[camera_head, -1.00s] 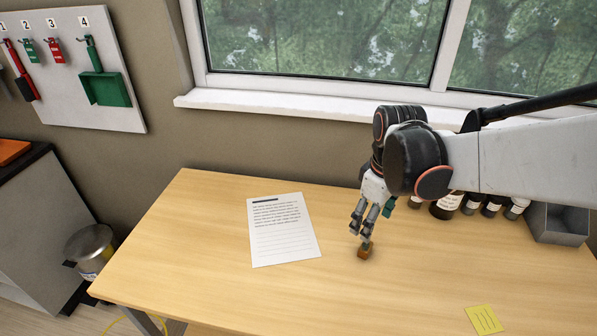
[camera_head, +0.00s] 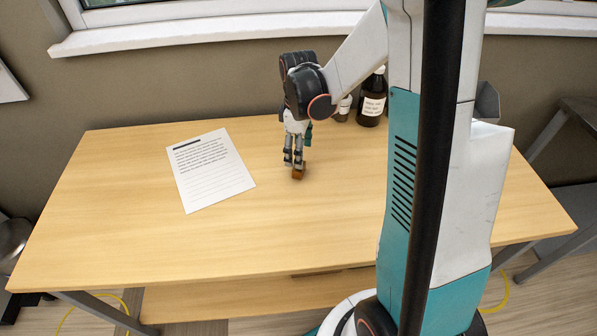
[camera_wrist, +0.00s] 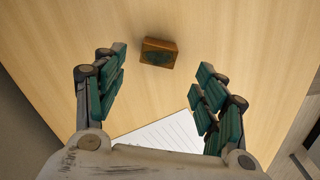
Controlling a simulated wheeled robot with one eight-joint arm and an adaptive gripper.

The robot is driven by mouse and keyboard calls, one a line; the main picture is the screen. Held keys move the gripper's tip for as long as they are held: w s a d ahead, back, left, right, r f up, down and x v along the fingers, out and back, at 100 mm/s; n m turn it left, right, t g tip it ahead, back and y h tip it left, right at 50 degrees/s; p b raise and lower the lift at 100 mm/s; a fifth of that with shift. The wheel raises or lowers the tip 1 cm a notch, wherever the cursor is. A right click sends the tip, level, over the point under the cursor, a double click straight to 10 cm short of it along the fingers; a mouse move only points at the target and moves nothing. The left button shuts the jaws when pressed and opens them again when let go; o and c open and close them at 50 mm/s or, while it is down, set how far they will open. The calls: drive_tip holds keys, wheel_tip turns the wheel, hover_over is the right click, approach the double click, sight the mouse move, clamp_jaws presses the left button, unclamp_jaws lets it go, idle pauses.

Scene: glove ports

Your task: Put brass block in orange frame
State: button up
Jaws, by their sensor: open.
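The brass block (camera_head: 297,174) is a small brown-gold block on the wooden table, just below my gripper in the head view. In the wrist view the brass block (camera_wrist: 159,52) lies ahead, between the lines of the two fingers, with clear gaps on both sides. My gripper (camera_head: 293,162) points down at the table. In the wrist view my gripper (camera_wrist: 162,68) is open and empty, its green-padded fingers spread wide. I cannot tell its exact height above the block. No orange frame shows in either view now.
A printed sheet (camera_head: 210,170) lies left of the block. Dark bottles (camera_head: 371,98) stand behind to the right, and a grey bin (camera_head: 487,103) is partly hidden by my column. The table's (camera_head: 120,220) front and left are clear. A window sill (camera_head: 200,30) runs behind.

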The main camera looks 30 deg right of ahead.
sight(297, 174)
drive_tip(key=shift+w+f+b, duration=0.1)
drive_tip(key=shift+f+b, duration=1.15)
drive_tip(key=shift+f, duration=1.8)
drive_tip(key=shift+r, duration=0.1)
clamp_jaws()
